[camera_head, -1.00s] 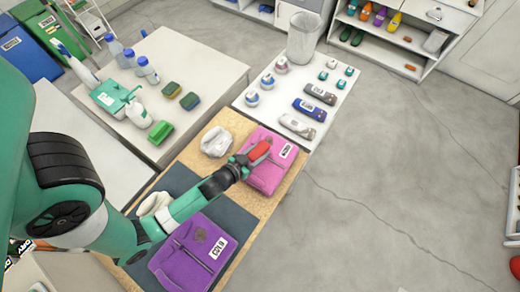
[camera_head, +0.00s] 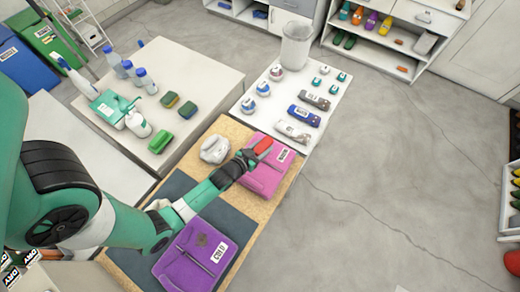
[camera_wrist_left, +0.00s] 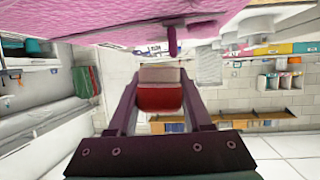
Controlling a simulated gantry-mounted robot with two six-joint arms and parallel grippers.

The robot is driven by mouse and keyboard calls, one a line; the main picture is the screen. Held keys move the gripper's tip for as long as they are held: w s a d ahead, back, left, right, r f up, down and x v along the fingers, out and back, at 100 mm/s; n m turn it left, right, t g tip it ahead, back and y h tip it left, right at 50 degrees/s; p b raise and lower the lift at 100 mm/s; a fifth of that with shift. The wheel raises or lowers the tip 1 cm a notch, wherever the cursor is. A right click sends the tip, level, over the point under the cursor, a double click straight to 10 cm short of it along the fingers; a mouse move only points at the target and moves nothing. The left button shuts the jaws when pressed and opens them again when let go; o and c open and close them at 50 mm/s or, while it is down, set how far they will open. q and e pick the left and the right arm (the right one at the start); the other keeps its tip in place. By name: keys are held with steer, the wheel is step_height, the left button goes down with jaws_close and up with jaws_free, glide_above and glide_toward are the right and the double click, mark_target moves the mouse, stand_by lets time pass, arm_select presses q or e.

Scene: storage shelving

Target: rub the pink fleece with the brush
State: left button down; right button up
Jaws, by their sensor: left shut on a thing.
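The pink fleece (camera_head: 262,181) lies folded on the tan board with a white label on it; part of it is hidden by my arm. My left gripper (camera_head: 246,158) is shut on the red brush (camera_head: 263,146), which is over the far part of the fleece. In the left wrist view the brush (camera_wrist_left: 160,97) sits between the fingers of the gripper (camera_wrist_left: 160,105), its pale end facing the fleece (camera_wrist_left: 120,30) across the top. I cannot tell whether brush and fleece touch. My right gripper is not in view.
A purple fleece (camera_head: 185,268) lies on a dark mat (camera_head: 240,222) nearer me. A pale bundled cloth (camera_head: 214,149) lies left of the pink fleece. A white table (camera_head: 318,140) beyond holds several small items and a bin (camera_head: 296,45). Floor to the right is open.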

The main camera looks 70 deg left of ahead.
mark_target(257, 156)
arm_select(q)
steer(key=shift+w+a, duration=0.45)
steer(key=shift+w, duration=0.2)
steer(key=shift+r, duration=0.15)
steer(key=shift+s+d+b, duration=0.35)
steer(key=shift+s+d, duration=0.5)
steer(key=shift+s, duration=0.25)
steer(key=shift+s+d+r, duration=0.1)
steer(key=shift+s+d, duration=0.1)
steer(key=shift+s, duration=0.1)
steer(key=shift+s+d+b, duration=0.85)
steer(key=shift+s+b, duration=0.05)
steer(key=shift+s, duration=0.15)
steer(key=shift+s+d+r, duration=0.1)
steer(key=shift+s+d, duration=0.1)
steer(key=shift+s, duration=0.1)
steer(key=shift+r, duration=0.1)
